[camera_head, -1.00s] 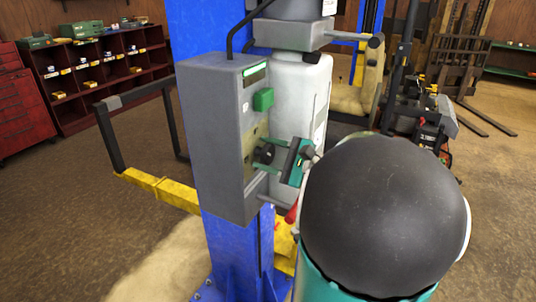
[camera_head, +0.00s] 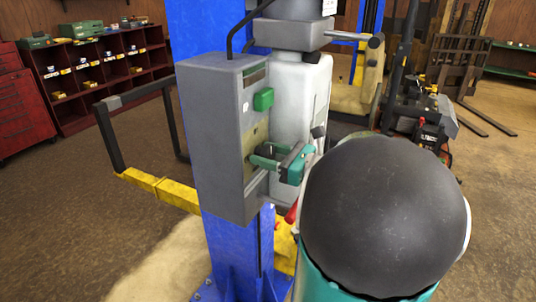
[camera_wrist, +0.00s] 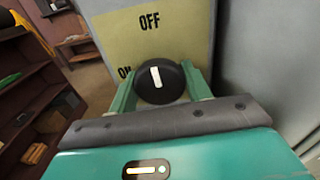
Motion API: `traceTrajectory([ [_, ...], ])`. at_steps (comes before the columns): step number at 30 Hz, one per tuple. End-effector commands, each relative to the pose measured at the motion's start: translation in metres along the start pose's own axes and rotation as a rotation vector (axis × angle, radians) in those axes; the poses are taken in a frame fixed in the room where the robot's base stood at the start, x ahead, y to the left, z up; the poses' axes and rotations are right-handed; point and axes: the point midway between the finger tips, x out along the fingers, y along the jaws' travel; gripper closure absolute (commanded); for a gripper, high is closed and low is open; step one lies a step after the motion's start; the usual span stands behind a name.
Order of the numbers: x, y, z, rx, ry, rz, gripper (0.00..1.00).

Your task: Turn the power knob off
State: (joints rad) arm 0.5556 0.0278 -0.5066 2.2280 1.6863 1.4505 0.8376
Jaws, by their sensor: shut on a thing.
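The power knob (camera_wrist: 168,92) is a round black dial with a white pointer mark. It sits on a yellowish plate (camera_wrist: 118,38) on the grey control box (camera_head: 212,140). In the wrist view the pointer aims up, towards the printed word OFF (camera_wrist: 149,21); the ON label (camera_wrist: 124,72) is partly hidden at the knob's left. My gripper (camera_head: 262,156) is shut on the knob, with one green finger on each side of it. In the head view the gripper mostly hides the knob. The small display (camera_head: 254,75) on the box is dark.
The box is mounted on a blue lift post (camera_head: 222,250). A green button (camera_head: 263,99) sticks out above the knob, and a pale cylinder (camera_head: 300,95) stands just behind. A yellow lift arm (camera_head: 160,190) extends left. Red shelving (camera_head: 105,75) stands farther back.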

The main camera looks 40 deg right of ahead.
Motion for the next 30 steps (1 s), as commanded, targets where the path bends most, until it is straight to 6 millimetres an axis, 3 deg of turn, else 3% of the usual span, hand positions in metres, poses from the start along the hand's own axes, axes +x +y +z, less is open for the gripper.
traceTrajectory([
  [19, -0.0003, 0.0000, 0.0004, 0.062, -0.001, 0.000, 0.74],
  [20, -0.0003, 0.0000, 0.0004, 0.062, -0.001, 0.000, 0.49],
  [23, -0.0003, 0.0000, 0.0004, 0.062, -0.001, 0.000, 0.31],
  [30, -0.0002, -0.0001, 0.0002, 0.061, 0.000, 0.000, 0.31],
])
